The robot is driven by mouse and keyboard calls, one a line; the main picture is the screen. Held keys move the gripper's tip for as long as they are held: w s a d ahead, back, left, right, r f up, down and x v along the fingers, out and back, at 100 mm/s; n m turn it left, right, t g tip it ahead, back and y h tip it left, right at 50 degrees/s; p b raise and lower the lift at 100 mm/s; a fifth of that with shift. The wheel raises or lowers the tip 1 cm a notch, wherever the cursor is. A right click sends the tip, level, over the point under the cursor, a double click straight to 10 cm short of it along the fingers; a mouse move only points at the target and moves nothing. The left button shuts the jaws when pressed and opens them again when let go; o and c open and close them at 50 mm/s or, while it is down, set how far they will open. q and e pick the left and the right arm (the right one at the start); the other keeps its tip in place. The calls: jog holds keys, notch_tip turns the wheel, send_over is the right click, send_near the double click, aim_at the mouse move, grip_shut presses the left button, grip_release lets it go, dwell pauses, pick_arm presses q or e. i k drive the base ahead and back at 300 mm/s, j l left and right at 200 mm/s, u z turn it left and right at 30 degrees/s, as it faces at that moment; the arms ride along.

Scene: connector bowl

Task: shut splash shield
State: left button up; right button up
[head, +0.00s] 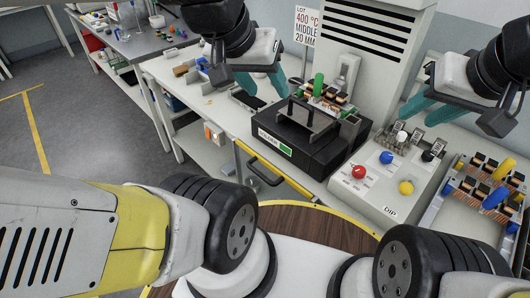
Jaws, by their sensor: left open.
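A yellow-edged panel with a black handle (262,176), which looks like the splash shield (284,181), is low at the bench's front edge, below the black solder unit (310,147). It appears folded down, away from the unit's top. My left gripper (263,92) is open and empty above the bench, just left of the unit, with its teal fingers apart. It is up and apart from the handle. My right gripper (414,117) is at the right, above the connector rack, with its teal fingers apart and nothing seen between them.
A board with a green clip (319,86) sits over the unit. A control box (380,185) with red, blue and yellow buttons stands to its right. A board with yellow and blue clips (490,190) is at far right. A round wooden top (290,217) lies in front.

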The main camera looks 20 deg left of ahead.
aim_at(283, 177)
jog(key=k+j+u, duration=0.15)
jog(key=u, duration=0.4)
jog(key=k+l+u, duration=0.15)
jog(key=k, duration=0.2)
jog(key=k+l+u, duration=0.15)
jog(key=k, duration=0.25)
